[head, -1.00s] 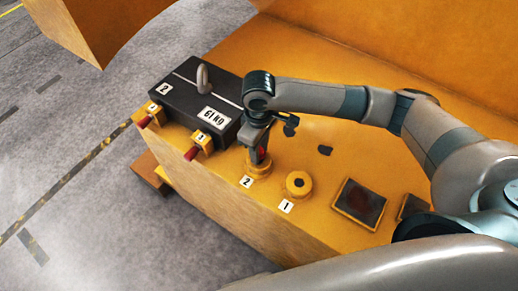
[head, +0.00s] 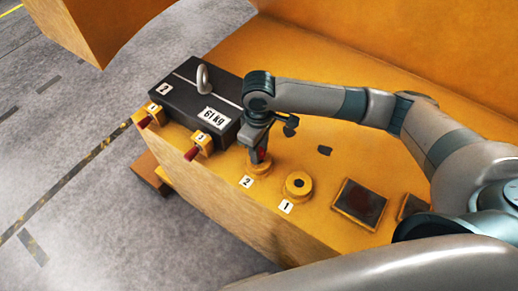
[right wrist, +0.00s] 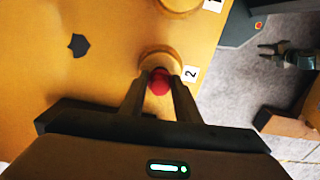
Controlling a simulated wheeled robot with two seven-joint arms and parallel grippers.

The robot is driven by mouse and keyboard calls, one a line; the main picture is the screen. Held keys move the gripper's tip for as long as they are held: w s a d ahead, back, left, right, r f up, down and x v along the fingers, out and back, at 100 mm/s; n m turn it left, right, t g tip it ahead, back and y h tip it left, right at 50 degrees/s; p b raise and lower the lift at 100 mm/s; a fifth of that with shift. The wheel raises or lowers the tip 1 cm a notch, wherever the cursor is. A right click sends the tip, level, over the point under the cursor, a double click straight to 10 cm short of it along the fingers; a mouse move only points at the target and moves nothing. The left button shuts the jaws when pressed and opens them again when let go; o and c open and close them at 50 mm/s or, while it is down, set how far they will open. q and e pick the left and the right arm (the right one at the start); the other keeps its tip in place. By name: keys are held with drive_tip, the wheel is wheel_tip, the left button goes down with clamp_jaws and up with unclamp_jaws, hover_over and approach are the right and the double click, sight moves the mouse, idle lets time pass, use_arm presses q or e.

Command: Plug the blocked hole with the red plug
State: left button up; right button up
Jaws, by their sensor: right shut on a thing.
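My right gripper (head: 260,160) points down over the round yellow boss (head: 258,170) labelled 2. It is shut on the red plug (head: 262,155), which also shows between the fingers in the right wrist view (right wrist: 159,82). The plug is at the boss (right wrist: 160,56); the fingers and plug hide its hole, so I cannot tell how deep the plug sits. The boss labelled 1 (head: 297,185) beside it shows a dark round centre. My left gripper (right wrist: 268,52) is small at the upper right of the right wrist view, its fingers apart, away from the casting.
A black 61 kg weight (head: 197,100) with a grey hook (head: 203,78) stands left of the boss. Two red-handled yellow fittings (head: 200,146) line the near edge. A dark recessed square (head: 359,202) lies to the right. A small dark chip (head: 325,150) lies behind.

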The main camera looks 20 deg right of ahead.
drive_tip(key=shift+f, duration=0.5)
idle(0.8)
drive_tip(key=shift+r, duration=0.5)
drive_tip(key=shift+a+f, duration=0.1)
drive_tip(key=shift+f, duration=0.6)
idle(1.8)
drive_tip(key=shift+r, duration=0.25)
drive_tip(key=shift+r, duration=0.5)
idle(0.9)
drive_tip(key=shift+f, duration=0.8)
idle(0.9)
drive_tip(key=shift+r, duration=0.2)
